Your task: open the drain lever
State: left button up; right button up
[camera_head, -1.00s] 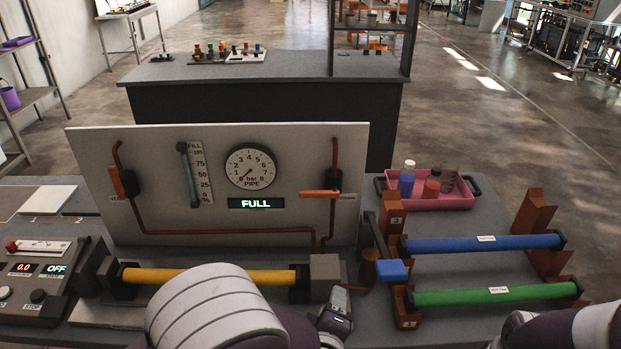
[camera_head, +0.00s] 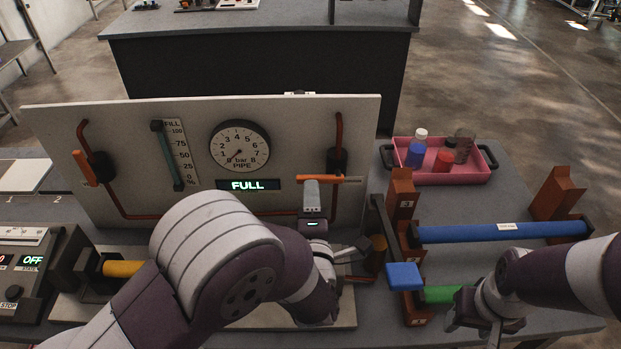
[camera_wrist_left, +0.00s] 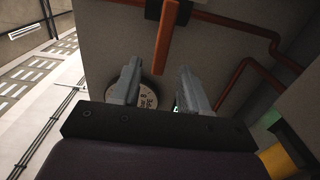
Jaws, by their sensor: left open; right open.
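The panel (camera_head: 290,130) carries two orange levers. The right lever (camera_head: 329,179) lies level on its black valve body (camera_head: 338,158); its label is too small to read. The left lever (camera_head: 84,168) hangs steeply down. My left gripper (camera_head: 312,184) is at the free left end of the right lever. In the left wrist view the lever (camera_wrist_left: 166,35) points down toward the gap between my open left fingers (camera_wrist_left: 158,68); I cannot tell whether they touch it. My right gripper (camera_head: 478,322) is open, low at the right over the green tube (camera_head: 440,294).
The display (camera_head: 248,184) reads FULL and the gauge (camera_head: 239,146) is near zero. A blue tube (camera_head: 503,230) lies on a brown rack. A pink tray (camera_head: 440,178) with bottles stands behind. My left arm hides much of the yellow tube (camera_head: 123,268).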

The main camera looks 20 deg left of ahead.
aim_at(311, 178)
pick_arm(q)
jog(key=b+x, duration=0.1)
jog(key=x, duration=0.5)
jog(key=shift+f, duration=0.1)
jog(key=shift+s, duration=0.1)
grip_shut()
dwell(1.3)
